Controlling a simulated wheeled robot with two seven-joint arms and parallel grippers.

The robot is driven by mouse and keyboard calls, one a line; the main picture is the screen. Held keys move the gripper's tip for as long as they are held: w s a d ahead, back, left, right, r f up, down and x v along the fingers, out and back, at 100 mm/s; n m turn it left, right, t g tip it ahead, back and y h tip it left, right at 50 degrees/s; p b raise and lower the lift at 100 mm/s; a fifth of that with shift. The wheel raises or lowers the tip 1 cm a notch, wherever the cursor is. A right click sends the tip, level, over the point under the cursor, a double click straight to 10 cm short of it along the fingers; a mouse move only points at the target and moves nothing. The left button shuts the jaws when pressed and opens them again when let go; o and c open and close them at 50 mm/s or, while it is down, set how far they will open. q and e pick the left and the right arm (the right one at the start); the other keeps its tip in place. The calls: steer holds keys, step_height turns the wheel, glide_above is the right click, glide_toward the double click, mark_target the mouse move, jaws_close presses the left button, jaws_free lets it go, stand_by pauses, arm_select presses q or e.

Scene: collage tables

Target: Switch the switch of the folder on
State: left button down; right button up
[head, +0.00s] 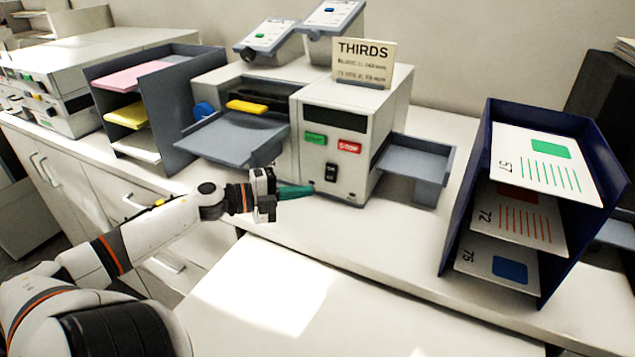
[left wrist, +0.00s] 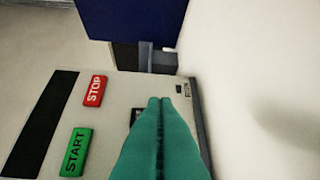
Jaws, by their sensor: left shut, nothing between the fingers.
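The folder (head: 340,115) is a light grey machine on the counter with a dark display, a green START button (head: 315,139) and a red STOP button (head: 350,147). Its black rocker switch (head: 331,172) sits below the buttons. My left gripper (head: 312,190) has its teal fingers shut and empty, with the tips just left of and below the switch. In the left wrist view the teal fingers (left wrist: 160,102) cover most of the switch (left wrist: 136,114); START (left wrist: 75,152) and STOP (left wrist: 95,90) show to the left. I cannot tell whether the tips touch the folder. My right gripper is not in view.
A grey feed tray (head: 235,138) juts out left of the folder above my gripper, and an output tray (head: 415,165) juts out right. A THIRDS sign (head: 364,62) stands on top. A blue rack (head: 480,190) with cards stands right. The front white surface (head: 350,300) is clear.

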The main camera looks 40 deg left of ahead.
mark_target(333, 181)
arm_select(q)
steer(key=w, duration=0.3)
steer(key=shift+w+d+f, duration=0.15)
steer(key=shift+w+d, duration=0.2)
steer(key=shift+w, duration=0.05)
steer(key=shift+w+a+f, duration=0.1)
steer(key=shift+w+a, duration=0.15)
steer(key=shift+w, duration=0.35)
steer(key=shift+w+a+f, duration=0.1)
steer(key=shift+w+f, duration=0.05)
steer(key=shift+w, duration=0.3)
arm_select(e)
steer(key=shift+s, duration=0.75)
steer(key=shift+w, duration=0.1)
arm_select(q)
steer(key=shift+w+a+f+t+b, duration=0.15)
steer(key=shift+f+t+b, duration=0.2)
steer(key=shift+b, duration=0.45)
steer(key=shift+w+r, duration=0.1)
steer(key=shift+r, duration=0.15)
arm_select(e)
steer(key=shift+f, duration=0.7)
